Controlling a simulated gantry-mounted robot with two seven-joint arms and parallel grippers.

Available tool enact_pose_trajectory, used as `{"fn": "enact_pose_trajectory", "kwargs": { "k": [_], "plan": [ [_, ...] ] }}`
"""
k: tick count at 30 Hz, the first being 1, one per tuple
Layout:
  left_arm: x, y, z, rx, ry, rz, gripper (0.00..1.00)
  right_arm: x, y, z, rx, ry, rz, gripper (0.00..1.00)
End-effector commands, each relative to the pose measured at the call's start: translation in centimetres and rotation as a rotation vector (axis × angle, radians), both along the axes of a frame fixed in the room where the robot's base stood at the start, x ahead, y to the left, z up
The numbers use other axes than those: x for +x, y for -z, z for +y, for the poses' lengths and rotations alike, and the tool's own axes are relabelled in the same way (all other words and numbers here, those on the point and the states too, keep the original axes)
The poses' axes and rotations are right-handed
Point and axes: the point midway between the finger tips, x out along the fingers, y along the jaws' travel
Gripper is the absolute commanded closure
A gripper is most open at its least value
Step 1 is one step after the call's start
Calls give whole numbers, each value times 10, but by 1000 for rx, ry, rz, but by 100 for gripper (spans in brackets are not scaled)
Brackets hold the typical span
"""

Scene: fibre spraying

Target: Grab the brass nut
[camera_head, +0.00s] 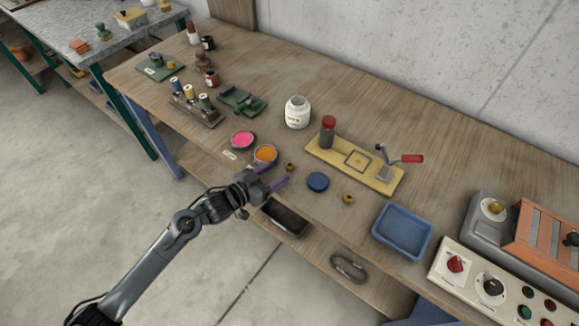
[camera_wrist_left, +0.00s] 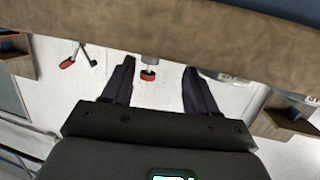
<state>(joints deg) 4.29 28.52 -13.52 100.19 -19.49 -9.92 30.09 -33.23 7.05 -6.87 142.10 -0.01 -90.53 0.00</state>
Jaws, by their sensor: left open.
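Two small brass pieces lie on the wooden bench in the head view. One brass piece (camera_head: 348,198) is right of the round blue lid and looks like a nut with a hole. The other brass piece (camera_head: 290,167) is darker and lies just beyond my left gripper's fingers; I cannot tell which one is a nut. My left gripper (camera_head: 275,177) is open at the front of the bench, its purple fingers apart. In the left wrist view the gripper's fingers (camera_wrist_left: 158,68) are spread with nothing held between them. No brass piece can be made out there.
A blue lid (camera_head: 317,181) is right of the gripper. Pink (camera_head: 243,139) and orange (camera_head: 265,154) pots are behind it. A yellow fixture (camera_head: 325,152) with a red-handled lever stands behind the lid. A blue tray (camera_head: 402,230) and control panel (camera_head: 462,283) are to the right.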

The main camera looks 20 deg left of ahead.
Motion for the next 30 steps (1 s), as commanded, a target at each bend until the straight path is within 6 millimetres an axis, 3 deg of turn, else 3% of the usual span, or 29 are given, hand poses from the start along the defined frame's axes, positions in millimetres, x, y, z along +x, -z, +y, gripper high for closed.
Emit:
{"fn": "enact_pose_trajectory", "kwargs": {
  "k": [9,19,30],
  "plan": [
    [33,10,-16,-1,-1,-1,41,0,10,0,0,-1,0,57],
    [37,10,-19,0,0,0,43,0,10,0,1,0,0,57],
    [36,10,-18,0,-1,0,100,0,10,1,5,4,1,57]
  ]
}}
